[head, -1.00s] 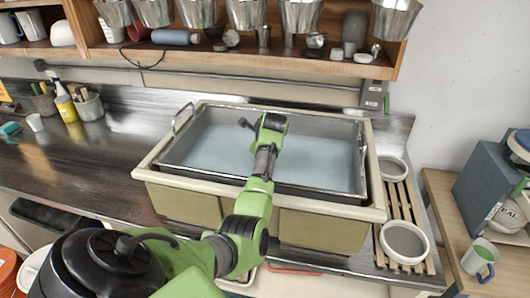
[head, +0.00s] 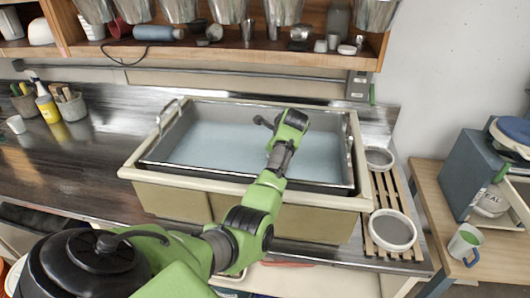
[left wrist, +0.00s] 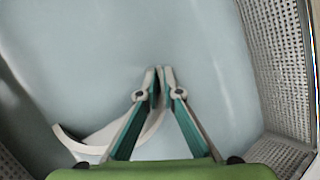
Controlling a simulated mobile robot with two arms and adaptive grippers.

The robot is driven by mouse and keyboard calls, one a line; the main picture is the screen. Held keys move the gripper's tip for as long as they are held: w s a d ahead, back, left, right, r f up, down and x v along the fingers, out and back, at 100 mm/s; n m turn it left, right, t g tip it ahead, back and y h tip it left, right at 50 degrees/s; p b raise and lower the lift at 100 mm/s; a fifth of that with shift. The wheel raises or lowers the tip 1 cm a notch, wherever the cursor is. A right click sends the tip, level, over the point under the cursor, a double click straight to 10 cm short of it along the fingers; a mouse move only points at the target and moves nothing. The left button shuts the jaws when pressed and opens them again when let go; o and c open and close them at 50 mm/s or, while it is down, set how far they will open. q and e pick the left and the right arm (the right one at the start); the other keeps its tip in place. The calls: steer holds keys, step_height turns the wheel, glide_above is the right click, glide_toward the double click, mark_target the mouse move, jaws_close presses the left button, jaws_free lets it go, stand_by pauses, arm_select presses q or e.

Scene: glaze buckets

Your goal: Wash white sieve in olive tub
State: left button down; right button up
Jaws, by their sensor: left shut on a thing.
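The olive tub (head: 170,198) has a pale rim and stands on the counter with a metal basket (head: 150,160) and pale blue water (head: 225,140) inside. My left arm reaches over its front edge, and its wrist is above the water. In the left wrist view my left gripper (left wrist: 157,85) points at the water, its fingers closed together on the white sieve (left wrist: 88,149). The sieve shows as a curved white rim behind and left of the fingers; the rest is hidden by the fingers and my gripper body. I cannot tell how deep it sits. My right gripper is out of view.
Perforated basket walls (left wrist: 275,65) are close on the right in the left wrist view. A slatted rack (head: 382,193) right of the tub bears two round, pale-rimmed sieves (head: 391,230). A shelf with hanging metal buckets (head: 228,10) is above the back. The left counter holds bottles and pots.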

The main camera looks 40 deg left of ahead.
arm_select(q)
step_height(320, 180, up, 20)
stand_by(1.1)
stand_by(0.5)
